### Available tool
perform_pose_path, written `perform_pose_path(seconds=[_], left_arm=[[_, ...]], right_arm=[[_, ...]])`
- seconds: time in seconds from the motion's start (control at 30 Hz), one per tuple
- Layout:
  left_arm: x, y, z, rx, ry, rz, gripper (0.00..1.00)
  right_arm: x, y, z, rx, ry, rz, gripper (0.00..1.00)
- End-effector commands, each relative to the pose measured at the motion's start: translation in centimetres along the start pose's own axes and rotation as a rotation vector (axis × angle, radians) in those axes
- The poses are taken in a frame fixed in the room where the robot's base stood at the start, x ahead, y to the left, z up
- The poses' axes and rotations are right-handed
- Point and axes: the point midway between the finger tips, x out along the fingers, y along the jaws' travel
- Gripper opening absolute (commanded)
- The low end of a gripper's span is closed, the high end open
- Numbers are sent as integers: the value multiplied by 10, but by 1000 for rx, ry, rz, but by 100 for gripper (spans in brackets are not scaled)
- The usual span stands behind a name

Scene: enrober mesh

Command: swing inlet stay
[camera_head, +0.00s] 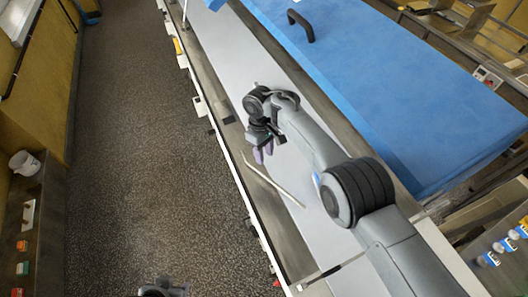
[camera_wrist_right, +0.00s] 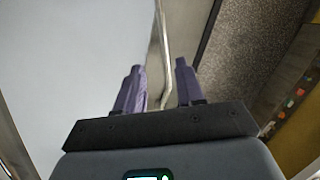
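A thin pale rod (camera_head: 272,181), which looks like the inlet stay, lies slanted along the near edge of the long grey machine bed. It has a bend near its upper end. My right gripper (camera_head: 263,154) is over the bed just beyond the rod's upper end, with its purple fingers pointing down. In the right wrist view the fingers (camera_wrist_right: 160,82) are apart, and the rod (camera_wrist_right: 165,45) runs up the picture between and beyond them. Whether it touches a finger cannot be told. A small dark part of my left gripper (camera_head: 163,289) shows at the bottom edge; its fingers are unclear.
A large blue cover (camera_head: 390,85) with a black handle (camera_head: 300,24) lies right of the bed, beside my right arm. Another rod (camera_head: 335,271) crosses the bed's lower end. The speckled floor (camera_head: 130,150) at left is clear. A white bucket (camera_head: 24,163) stands far left.

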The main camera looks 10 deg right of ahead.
Motion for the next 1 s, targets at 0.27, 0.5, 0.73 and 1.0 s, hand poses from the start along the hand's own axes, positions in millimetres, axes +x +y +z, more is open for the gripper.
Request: perform_pose_path(seconds=[0.27,0.5,0.73,1.0], left_arm=[[0,1,0,-4,1,4,43],[4,0,1,-1,0,1,43],[8,-1,3,6,-1,-5,43],[8,-2,3,8,-2,-7,43]], right_arm=[[-31,0,0,-1,2,1,38],[-71,0,-1,-1,2,1,38],[-99,0,-1,-1,1,1,38],[-107,0,0,-1,0,-1,38]])
